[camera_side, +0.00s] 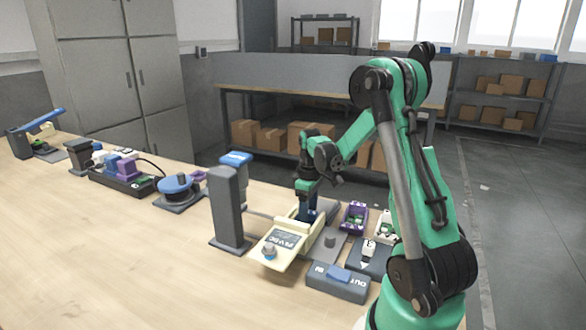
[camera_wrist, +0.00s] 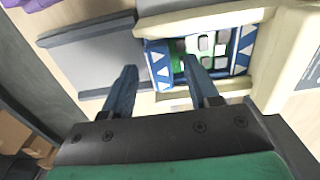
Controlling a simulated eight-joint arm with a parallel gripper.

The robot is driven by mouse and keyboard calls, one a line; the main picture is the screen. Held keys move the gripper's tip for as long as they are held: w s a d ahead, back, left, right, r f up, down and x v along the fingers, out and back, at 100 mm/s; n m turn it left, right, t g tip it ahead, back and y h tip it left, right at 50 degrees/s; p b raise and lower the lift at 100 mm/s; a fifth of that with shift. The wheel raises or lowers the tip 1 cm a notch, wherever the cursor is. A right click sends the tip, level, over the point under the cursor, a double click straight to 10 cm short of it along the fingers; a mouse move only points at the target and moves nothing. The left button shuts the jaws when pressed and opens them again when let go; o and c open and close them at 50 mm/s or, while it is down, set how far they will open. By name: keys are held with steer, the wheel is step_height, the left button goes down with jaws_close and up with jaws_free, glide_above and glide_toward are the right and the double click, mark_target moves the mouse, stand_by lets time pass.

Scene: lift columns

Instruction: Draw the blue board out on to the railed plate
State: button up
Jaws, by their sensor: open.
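The blue board (camera_wrist: 162,66) has white triangles along its rim and a green middle with grey blocks. In the wrist view it sits inside a cream housing (camera_wrist: 283,60). The grey railed plate (camera_wrist: 100,58) lies to the left of the housing mouth, and its visible surface is bare. My gripper (camera_wrist: 160,66) is open, with its blue fingers either side of the board's left rim. The right finger overlaps the board, and the left finger is over the plate side. Contact cannot be told. In the side view my gripper (camera_side: 307,218) points down at the cream housing (camera_side: 310,232), and the board is hidden.
A dark grey post (camera_side: 228,210) stands left of the housing. A purple-framed part (camera_side: 354,217) stands to the right. The table's front left is clear.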

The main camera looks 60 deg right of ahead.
jaws_close()
steer(key=shift+d, duration=4.95)
jaws_free()
steer(key=shift+r, duration=0.1)
steer(key=shift+r, duration=2.95)
